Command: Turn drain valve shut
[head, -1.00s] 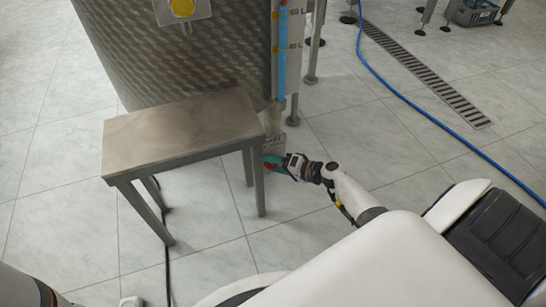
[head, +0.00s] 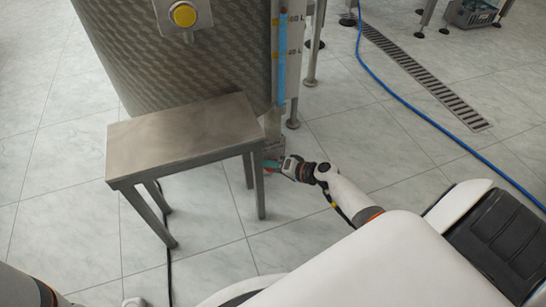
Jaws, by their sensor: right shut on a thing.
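The tall ribbed steel tank (head: 200,75) stands at top centre in the head view, with a marked level gauge (head: 282,60) down its right side. The drain valve sits low under the gauge, beside the steel bench, where a small green and reddish part (head: 270,165) shows. My right gripper (head: 277,167) reaches in from the right and is shut on the valve's handle. The handle is small and mostly covered by the gripper and bench, so its exact angle cannot be told. My left gripper is not seen; only part of my left arm shows at bottom left.
A steel bench (head: 183,133) stands in front of the tank, its right legs close to my right gripper. A blue hose (head: 420,115) and a floor drain grate (head: 425,75) lie to the right. The tiled floor between is clear.

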